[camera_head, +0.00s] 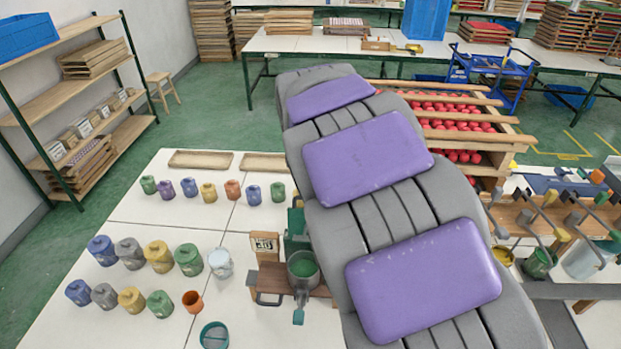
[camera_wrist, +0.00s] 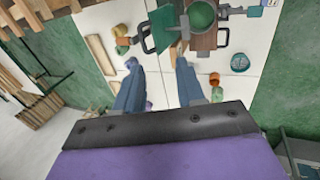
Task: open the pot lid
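A round metal pot (camera_head: 303,268) with a green top stands on a small wooden stand (camera_head: 270,283) on the white table. I cannot tell whether the green is a lid or paint inside. The pot's round green top also shows at the upper edge of the wrist view (camera_wrist: 202,15). My gripper (camera_wrist: 157,62) is open in the wrist view, its two blue-grey fingers apart with nothing held between them. It points towards the stand, with the pot beyond and right of the fingertips. In the head view my arm hides the gripper.
A green upright part (camera_head: 297,228) stands right behind the pot. Several coloured jars (camera_head: 158,256) stand in rows to the left, with an orange cup (camera_head: 193,301) and a teal-rimmed bowl (camera_head: 214,335) in front. A crate of red balls (camera_head: 465,125) is behind my arm.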

